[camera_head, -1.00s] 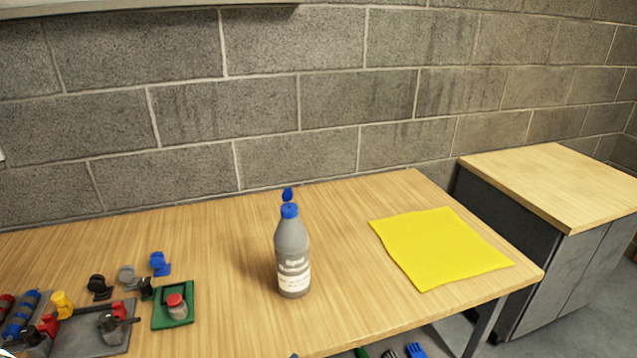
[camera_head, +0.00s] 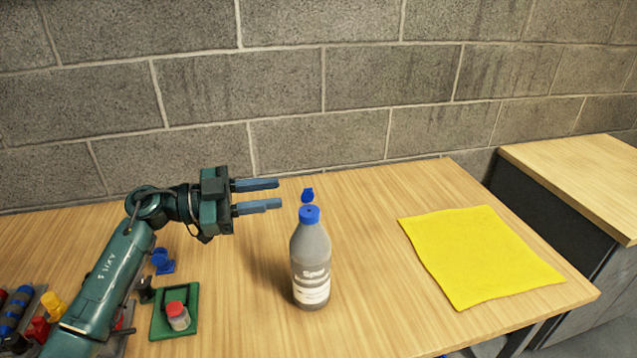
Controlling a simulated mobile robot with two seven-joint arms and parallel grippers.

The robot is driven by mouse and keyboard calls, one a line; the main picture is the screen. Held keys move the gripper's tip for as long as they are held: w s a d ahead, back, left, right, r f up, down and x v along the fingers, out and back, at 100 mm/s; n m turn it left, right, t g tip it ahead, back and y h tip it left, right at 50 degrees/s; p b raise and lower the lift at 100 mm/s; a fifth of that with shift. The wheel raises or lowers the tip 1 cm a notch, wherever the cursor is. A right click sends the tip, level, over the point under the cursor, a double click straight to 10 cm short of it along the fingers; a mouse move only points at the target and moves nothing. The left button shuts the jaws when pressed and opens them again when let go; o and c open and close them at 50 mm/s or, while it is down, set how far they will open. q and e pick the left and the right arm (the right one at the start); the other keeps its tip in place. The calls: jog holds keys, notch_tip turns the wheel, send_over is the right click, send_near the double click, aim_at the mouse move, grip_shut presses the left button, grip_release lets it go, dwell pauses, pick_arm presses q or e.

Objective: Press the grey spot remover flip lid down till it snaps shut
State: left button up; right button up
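The grey spot remover bottle (camera_head: 311,262) stands upright on the wooden table, with a white label on its lower front. Its blue cap (camera_head: 309,214) is on top, and the blue flip lid (camera_head: 308,195) stands raised open behind it. My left gripper (camera_head: 279,194) is to the left of the bottle at about cap height in the picture. Its two blue-grey fingers point right and are apart, with nothing between them. The fingertips do not seem to touch the bottle or lid. My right gripper is out of view.
A yellow cloth (camera_head: 480,255) lies flat to the right of the bottle. A green tray (camera_head: 188,325) with a small red-capped jar (camera_head: 178,316) and a blue part (camera_head: 162,262) are at the left. The table between bottle and cloth is clear.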

aim_at(308, 196)
pick_arm(q)
jog(key=p+x, duration=0.1)
jog(key=x, duration=0.8)
jog(key=shift+w+d, duration=0.1)
jog(key=shift+d, duration=0.25)
jog(key=shift+c, duration=0.2)
grip_shut()
